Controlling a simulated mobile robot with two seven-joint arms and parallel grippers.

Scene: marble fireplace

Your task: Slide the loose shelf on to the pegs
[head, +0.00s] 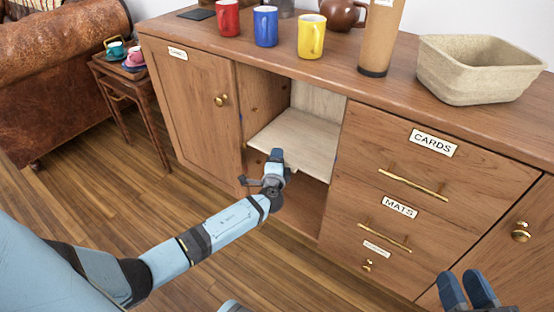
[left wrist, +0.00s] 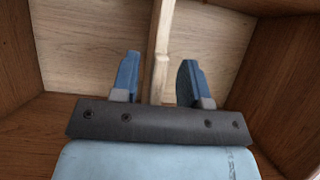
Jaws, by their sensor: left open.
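The loose shelf (head: 297,139) is a pale wooden board lying across the open middle compartment of the sideboard. My left gripper (head: 275,158) is at its front edge, with the jaws open. In the left wrist view the shelf's front edge (left wrist: 160,55) runs between the two fingers (left wrist: 158,80), with a gap on each side. Small blue marks, possibly pegs, show on the left compartment wall (head: 243,146); the shelf and my gripper hide other parts of the walls. My right gripper (head: 467,288) is at the bottom right, fingers apart and empty.
Left of the compartment is a closed door (head: 188,105); right of it are closed drawers (head: 425,160). Mugs (head: 311,37), a brown cylinder (head: 381,40) and a beige basket (head: 477,68) stand on top. A small side table (head: 131,92) stands left. The floor before the sideboard is clear.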

